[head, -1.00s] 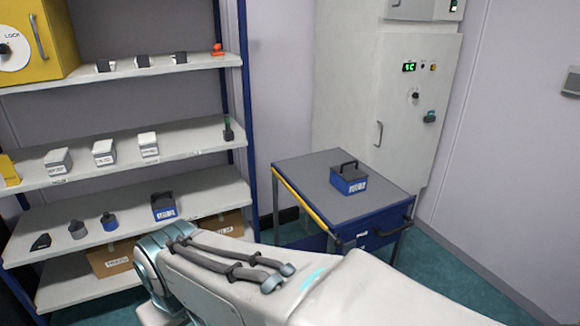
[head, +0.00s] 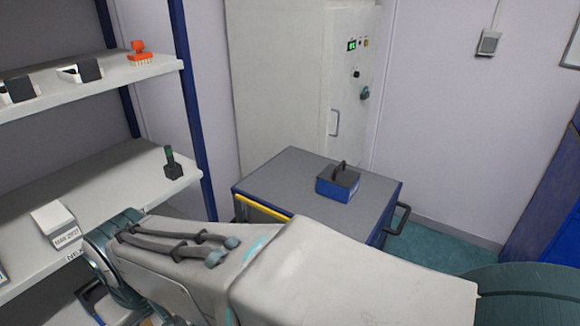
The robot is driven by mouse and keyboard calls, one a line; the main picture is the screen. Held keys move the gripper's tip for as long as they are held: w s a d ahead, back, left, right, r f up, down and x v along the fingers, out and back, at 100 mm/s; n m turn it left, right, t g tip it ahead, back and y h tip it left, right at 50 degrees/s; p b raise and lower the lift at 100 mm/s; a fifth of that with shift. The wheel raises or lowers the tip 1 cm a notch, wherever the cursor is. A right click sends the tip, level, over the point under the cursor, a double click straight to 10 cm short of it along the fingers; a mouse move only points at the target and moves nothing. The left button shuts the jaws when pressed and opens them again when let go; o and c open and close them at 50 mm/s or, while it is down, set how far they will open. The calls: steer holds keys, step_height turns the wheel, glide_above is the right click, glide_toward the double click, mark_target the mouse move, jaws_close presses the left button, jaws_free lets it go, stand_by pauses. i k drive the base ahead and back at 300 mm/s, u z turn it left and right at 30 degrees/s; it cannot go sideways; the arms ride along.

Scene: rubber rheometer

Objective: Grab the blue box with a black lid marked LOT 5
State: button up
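A blue box with a black lid and black handle (head: 338,184) stands upright on the grey top of a cart (head: 290,170). A small label shows on its front, too small to read, so I cannot tell if it says LOT 5. Another dark box (head: 92,298) is partly visible on a lower shelf at the bottom left, mostly hidden by my arm. My arm crosses the foreground in front of the cart. My gripper is out of view, and nothing is seen touching the box on the cart.
A shelf rack (head: 125,180) stands at left, holding a white labelled box (head: 55,224), a dark green-topped item (head: 171,163) and an orange stamp-like item (head: 139,52). A tall pale cabinet (head: 285,90) stands behind the cart. A blue cabinet (head: 548,215) is at the right edge.

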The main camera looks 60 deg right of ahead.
mark_target(338, 183)
steer(key=z, duration=0.75)
steer(key=i, duration=0.9)
steer(key=z, duration=1.55)
steer(key=i, duration=0.45)
steer(key=z, duration=0.35)
